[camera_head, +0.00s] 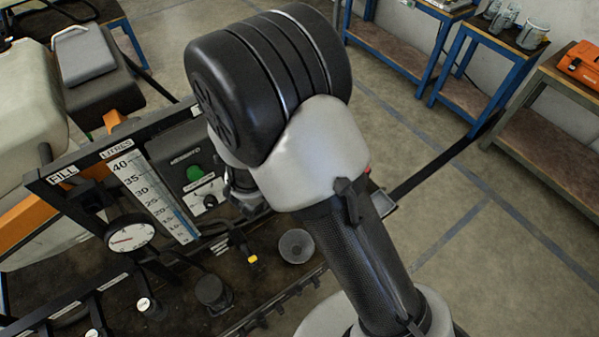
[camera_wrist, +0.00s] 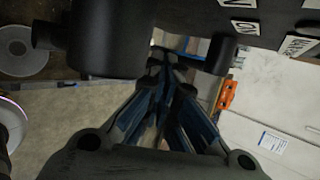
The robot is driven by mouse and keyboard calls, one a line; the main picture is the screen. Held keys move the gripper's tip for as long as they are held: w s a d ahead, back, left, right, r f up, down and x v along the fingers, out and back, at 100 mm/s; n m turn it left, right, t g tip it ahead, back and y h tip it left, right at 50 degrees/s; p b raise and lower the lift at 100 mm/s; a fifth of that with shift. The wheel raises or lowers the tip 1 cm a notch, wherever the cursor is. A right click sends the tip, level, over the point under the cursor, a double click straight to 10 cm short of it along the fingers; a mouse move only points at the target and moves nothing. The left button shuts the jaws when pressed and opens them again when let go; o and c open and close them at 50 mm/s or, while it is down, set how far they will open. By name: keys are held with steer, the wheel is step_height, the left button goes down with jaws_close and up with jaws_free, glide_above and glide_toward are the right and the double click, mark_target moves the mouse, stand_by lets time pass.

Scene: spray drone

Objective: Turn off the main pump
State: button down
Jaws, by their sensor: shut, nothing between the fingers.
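A dark control box (camera_head: 170,150) stands beside the litre scale in the head view. White labels on the panel include one reading "ON" (camera_wrist: 243,28). A short dark cylinder (camera_wrist: 222,54) stands out from the panel, right of the fingertips; I cannot tell if they touch. My arm hides most of the gripper in the head view.
A litre scale (camera_head: 150,190), a round gauge (camera_head: 131,236) and a yellow-tipped lever (camera_head: 252,259) sit near the box. A larger dark cylinder (camera_wrist: 105,35) is left of my fingers. Blue-framed benches (camera_head: 405,45) stand at the back right, with open floor before them.

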steer(key=shift+w+d+f+b, duration=0.1)
steer(key=shift+d+f+b, duration=0.15)
steer(key=shift+b, duration=0.15)
steer(key=shift+a+r, duration=0.1)
steer(key=shift+r, duration=0.05)
stand_by(0.4)
